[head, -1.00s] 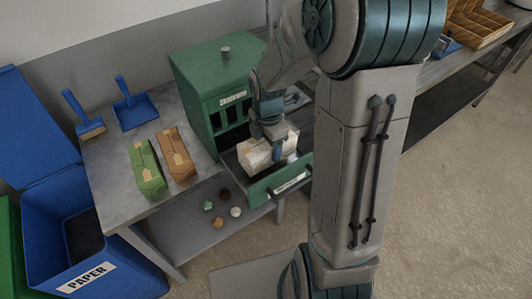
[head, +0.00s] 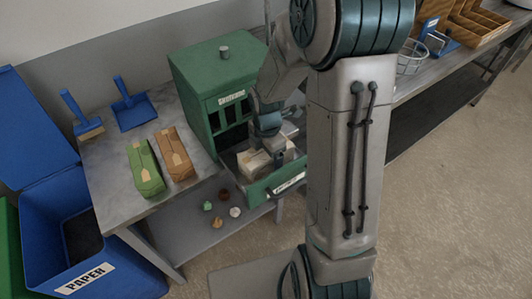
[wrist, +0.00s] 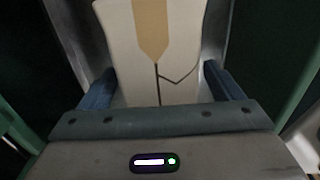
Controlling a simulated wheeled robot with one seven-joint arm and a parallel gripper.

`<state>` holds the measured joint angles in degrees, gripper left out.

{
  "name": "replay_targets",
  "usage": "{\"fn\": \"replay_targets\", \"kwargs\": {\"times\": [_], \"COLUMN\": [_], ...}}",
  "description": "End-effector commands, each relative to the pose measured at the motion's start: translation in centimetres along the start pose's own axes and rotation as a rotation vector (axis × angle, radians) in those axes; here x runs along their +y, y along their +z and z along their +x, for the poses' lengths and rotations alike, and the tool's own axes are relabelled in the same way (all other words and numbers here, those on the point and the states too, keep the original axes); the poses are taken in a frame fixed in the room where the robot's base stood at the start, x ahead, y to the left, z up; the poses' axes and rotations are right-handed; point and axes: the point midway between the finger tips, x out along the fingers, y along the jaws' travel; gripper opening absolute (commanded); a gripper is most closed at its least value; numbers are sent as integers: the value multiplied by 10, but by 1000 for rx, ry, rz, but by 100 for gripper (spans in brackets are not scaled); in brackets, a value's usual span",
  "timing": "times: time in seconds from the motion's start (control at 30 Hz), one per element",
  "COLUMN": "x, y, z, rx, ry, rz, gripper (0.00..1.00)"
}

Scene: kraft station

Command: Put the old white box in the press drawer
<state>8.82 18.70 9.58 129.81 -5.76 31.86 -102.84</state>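The old white box (head: 256,162) lies low inside the pulled-out press drawer (head: 268,189), below the drawer's rim. The drawer belongs to the green press (head: 205,79). In the wrist view the box (wrist: 185,50) shows a tan strip and a dark crack-like line. My gripper (head: 275,148) reaches down into the drawer over the box. Its two blue fingers (wrist: 160,88) stand on both sides of the box, close against it, and look shut on it. The box's underside is hidden, so I cannot tell whether it touches the drawer floor.
A green carton (head: 146,170) and a brown carton (head: 176,155) lie on the grey table left of the press. A blue dustpan (head: 132,110) and brush (head: 84,117) lie behind them. A blue paper bin (head: 60,230) stands at the left. Several small balls sit on the lower shelf.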

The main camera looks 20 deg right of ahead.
Motion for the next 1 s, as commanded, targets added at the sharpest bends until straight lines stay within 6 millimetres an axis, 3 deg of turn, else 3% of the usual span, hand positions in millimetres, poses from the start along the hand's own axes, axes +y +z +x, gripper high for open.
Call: {"fn": "replay_targets", "kwargs": {"times": [0.27, 0.7, 1.0], "x": [0, 1, -4], "y": [1, 0, -1], "z": [-14, -102, -128], "rx": [-1, -2, -7], "ry": [2, 4, 7], "rz": [1, 1, 57], "gripper": [86, 86, 86]}}
